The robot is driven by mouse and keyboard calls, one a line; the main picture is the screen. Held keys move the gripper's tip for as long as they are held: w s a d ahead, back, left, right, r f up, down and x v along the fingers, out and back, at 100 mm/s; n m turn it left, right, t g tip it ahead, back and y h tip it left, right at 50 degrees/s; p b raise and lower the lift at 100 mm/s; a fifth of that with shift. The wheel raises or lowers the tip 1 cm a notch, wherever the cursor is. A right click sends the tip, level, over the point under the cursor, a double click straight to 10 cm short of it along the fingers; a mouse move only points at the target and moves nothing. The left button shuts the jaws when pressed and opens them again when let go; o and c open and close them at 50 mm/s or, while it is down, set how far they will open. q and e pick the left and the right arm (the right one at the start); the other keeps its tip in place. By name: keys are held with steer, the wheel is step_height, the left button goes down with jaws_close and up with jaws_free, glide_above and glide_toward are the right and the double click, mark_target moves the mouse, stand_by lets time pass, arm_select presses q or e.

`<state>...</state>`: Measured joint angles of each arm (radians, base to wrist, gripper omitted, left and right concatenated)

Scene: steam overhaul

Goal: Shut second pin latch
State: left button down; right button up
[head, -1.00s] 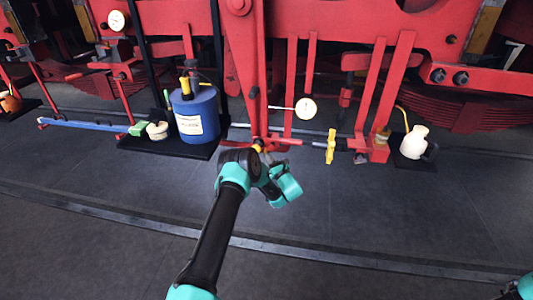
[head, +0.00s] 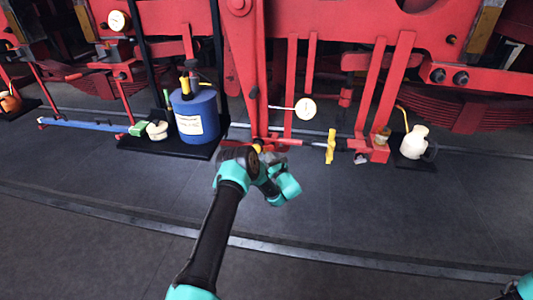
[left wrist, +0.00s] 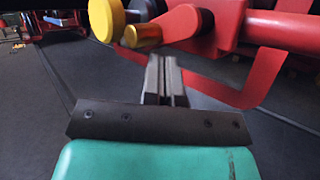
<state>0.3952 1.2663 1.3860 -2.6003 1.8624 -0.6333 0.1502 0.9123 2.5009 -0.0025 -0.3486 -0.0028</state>
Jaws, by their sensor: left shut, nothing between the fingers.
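In the left wrist view a short brass pin handle (left wrist: 143,35) sticks out beside a yellow round knob (left wrist: 106,18), in front of a red bracket (left wrist: 190,28). These look like parts of a pin latch; I cannot tell how far it is closed. My left gripper (left wrist: 165,65) is shut and empty, its fingertips just below and right of the brass handle, seemingly apart from it. In the head view my left gripper (head: 257,150) is at the foot of the red hanging lever (head: 247,80), its fingers largely hidden by the wrist. My right gripper is out of view.
A red rod with a yellow handle (head: 330,146) runs right of the gripper. A blue container (head: 194,112) stands on a black tray at left; a white bottle (head: 414,143) stands at right. A round white gauge (head: 306,109) is above. Dark floor in front is clear.

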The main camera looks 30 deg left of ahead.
arm_select(q)
steer(key=shift+s+a+r, duration=0.1)
steer(key=shift+a+r, duration=0.2)
steer(key=shift+r, duration=0.15)
stand_by(0.6)
steer(key=shift+d+f, duration=0.1)
steer(key=shift+w+d+f, duration=0.15)
steer(key=shift+d+f, duration=0.2)
steer(key=shift+f, duration=0.2)
steer(key=shift+w+d+f, duration=0.15)
steer(key=shift+d+f, duration=0.2)
steer(key=shift+f, duration=0.15)
steer(key=d+f, duration=0.1)
steer(key=f, duration=0.1)
steer(key=w+d+f, duration=0.1)
steer(key=d+f, duration=0.1)
stand_by(0.6)
stand_by(0.4)
